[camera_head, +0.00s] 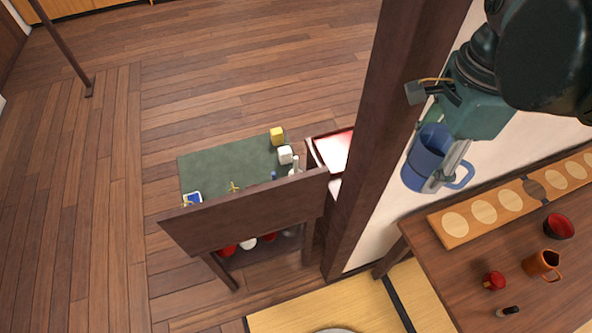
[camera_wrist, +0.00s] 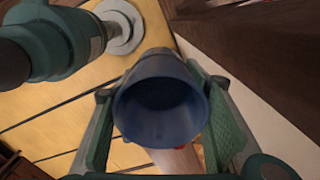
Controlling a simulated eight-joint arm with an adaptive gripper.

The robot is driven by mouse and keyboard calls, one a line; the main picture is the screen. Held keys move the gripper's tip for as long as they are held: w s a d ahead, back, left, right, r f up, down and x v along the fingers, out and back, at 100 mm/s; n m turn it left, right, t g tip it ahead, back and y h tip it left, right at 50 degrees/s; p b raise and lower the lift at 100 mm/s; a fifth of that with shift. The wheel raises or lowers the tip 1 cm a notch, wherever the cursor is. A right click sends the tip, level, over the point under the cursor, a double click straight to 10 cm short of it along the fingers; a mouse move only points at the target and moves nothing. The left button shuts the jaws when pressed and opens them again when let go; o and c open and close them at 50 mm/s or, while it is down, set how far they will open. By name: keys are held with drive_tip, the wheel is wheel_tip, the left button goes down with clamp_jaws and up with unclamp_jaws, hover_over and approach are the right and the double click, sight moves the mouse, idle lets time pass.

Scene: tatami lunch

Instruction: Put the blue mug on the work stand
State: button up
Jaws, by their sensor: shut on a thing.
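The blue mug (camera_head: 428,157) is held in my gripper (camera_head: 445,165), high in the air beside the dark wooden post in the head view. Its handle points to the lower right. In the wrist view the blue mug (camera_wrist: 161,95) shows its dark open mouth to the camera, between the two green fingers of my gripper (camera_wrist: 163,125). A raised stand with a dark wooden panel and a green mat (camera_head: 215,171) is left of the post; I cannot tell whether it is the work stand. The mug is apart from it.
A dark wooden post (camera_head: 385,110) rises between the mug and the green-matted stand. A wooden table (camera_head: 450,270) at right holds an orange mug (camera_head: 541,264) and a dark red bowl (camera_head: 558,226).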

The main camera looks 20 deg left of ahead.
sight(403, 171)
drive_tip(key=a, duration=0.1)
drive_tip(key=s+a+f, duration=0.1)
drive_tip(key=s+a, duration=0.1)
drive_tip(key=a, duration=0.1)
drive_tip(key=shift+s+f, duration=0.25)
drive_tip(key=w+a+f+n+b, duration=0.2)
drive_tip(key=w+a+f, duration=0.3)
drive_tip(key=a, duration=0.7)
drive_tip(key=w+a+f+n+b, duration=0.25)
drive_tip(key=a+f, duration=0.45)
drive_tip(key=a, duration=0.5)
drive_tip(key=w+a+f+n+b, duration=0.25)
drive_tip(key=a+f, duration=0.25)
drive_tip(key=a, duration=0.8)
drive_tip(key=a+f+n+b, duration=0.3)
drive_tip(key=a+f+n, duration=0.2)
drive_tip(key=a+f, duration=2.1)
drive_tip(key=shift+a+f+b, duration=0.4)
drive_tip(key=shift+f, duration=0.5)
drive_tip(key=shift+f, duration=0.15)
drive_tip(key=shift+f, duration=2.95)
